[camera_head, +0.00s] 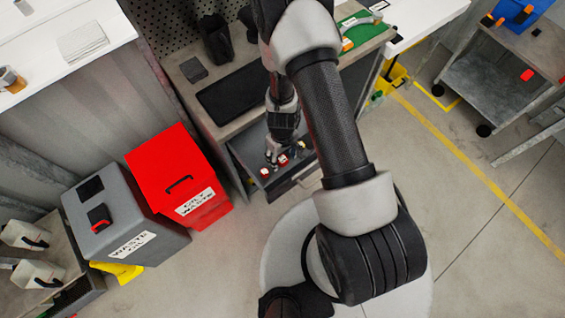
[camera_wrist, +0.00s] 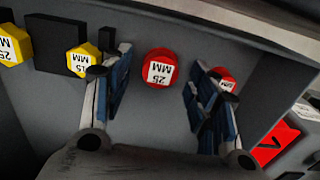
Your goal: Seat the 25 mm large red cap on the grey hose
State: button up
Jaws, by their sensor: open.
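A large red cap (camera_wrist: 158,66) with a white label reading 25 MM, upside down in the picture, lies in the drawer in the wrist view. My gripper (camera_wrist: 160,62) is open, with one blue-padded finger on each side of this cap. I cannot tell whether the fingers touch it. A second red cap (camera_wrist: 226,80) is partly hidden behind the right finger, and its label is unreadable. In the head view my gripper (camera_head: 272,155) reaches down into the open drawer (camera_head: 290,184), close to a red cap (camera_head: 283,160). I cannot make out the grey hose.
Yellow caps (camera_wrist: 78,60) sit left of my fingers, one near the left finger. The drawer wall (camera_wrist: 215,28) runs behind the caps. The workbench top (camera_head: 228,128) overhangs the drawer. A red oily waste bin (camera_head: 165,165) stands left of it.

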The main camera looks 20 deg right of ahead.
jog(key=shift+f, duration=0.45)
jog(key=shift+r, duration=0.1)
jog(key=c, duration=0.8)
